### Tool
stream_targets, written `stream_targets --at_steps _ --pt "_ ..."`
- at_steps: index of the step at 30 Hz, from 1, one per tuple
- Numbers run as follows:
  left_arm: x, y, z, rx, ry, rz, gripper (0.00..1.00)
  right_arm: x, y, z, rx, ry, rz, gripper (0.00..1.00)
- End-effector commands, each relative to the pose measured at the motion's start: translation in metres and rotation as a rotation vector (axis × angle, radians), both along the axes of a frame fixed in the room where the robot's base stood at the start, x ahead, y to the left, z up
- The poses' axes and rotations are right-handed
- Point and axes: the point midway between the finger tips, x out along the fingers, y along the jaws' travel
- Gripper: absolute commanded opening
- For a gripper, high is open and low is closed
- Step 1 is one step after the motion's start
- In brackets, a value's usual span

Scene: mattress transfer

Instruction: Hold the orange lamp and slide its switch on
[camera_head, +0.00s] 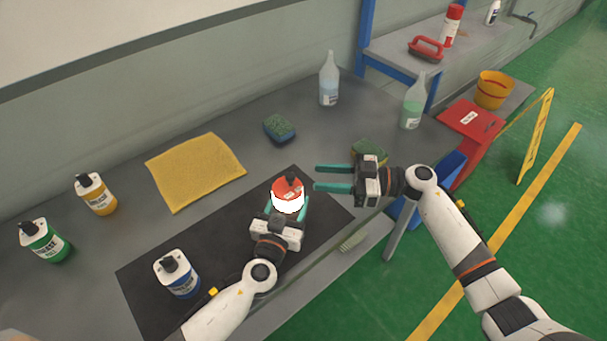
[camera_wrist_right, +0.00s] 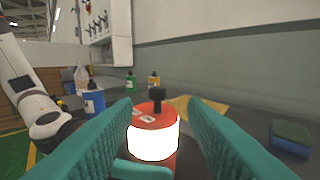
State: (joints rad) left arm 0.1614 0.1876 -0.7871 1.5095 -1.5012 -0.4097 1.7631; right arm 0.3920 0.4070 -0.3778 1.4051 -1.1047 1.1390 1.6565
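The orange lamp (camera_head: 287,190) has an orange-red top with a black knob and pale labels, and a body glowing bright white. It stands upright over the black mat (camera_head: 150,262). My left gripper (camera_head: 287,209) has its teal fingers on either side of the lamp and is shut on it. My right gripper (camera_head: 317,177) is open and empty just right of the lamp, pointing at it. In the right wrist view the lamp (camera_wrist_right: 153,130) sits ahead between the right fingers, apart from them; a left teal finger crosses its lower front. The switch's exact setting is unclear.
A blue-labelled bottle (camera_head: 177,275) stands on the mat. A yellow cloth (camera_head: 195,171), a blue-green sponge (camera_head: 279,128) and another sponge (camera_head: 370,152) lie behind. A brush (camera_head: 352,241) lies near the table's front edge. Yellow (camera_head: 97,194) and green bottles (camera_head: 45,241) stand left.

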Motion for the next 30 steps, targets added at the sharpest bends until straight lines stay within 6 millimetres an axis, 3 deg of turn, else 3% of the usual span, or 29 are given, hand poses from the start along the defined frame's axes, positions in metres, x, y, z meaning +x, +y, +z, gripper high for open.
stream_targets --at_steps 3,9,21,22,26,30 --pt "0.0 0.0 -0.001 0.001 0.002 -0.002 0.25 -0.003 -0.022 -0.001 -0.004 0.001 -0.002 0.39" --pt "0.0 -0.001 -0.001 0.0 0.002 -0.002 0.25 -0.006 -0.041 0.0 -0.001 0.0 -0.001 0.39" --pt "-0.001 -0.001 -0.001 0.0 0.002 -0.003 0.25 -0.007 -0.044 0.0 0.0 0.0 -0.001 0.39" --pt "-0.001 -0.001 -0.001 0.0 0.002 -0.003 0.62 -0.007 -0.044 0.0 0.0 0.0 -0.001 0.39" --pt "-0.001 -0.001 -0.001 -0.001 0.001 -0.002 0.83 -0.007 -0.044 0.0 0.0 0.0 -0.001 0.39" --pt "0.0 -0.001 0.0 -0.001 0.001 -0.002 0.86 -0.007 -0.044 0.0 0.0 0.0 -0.001 0.39"
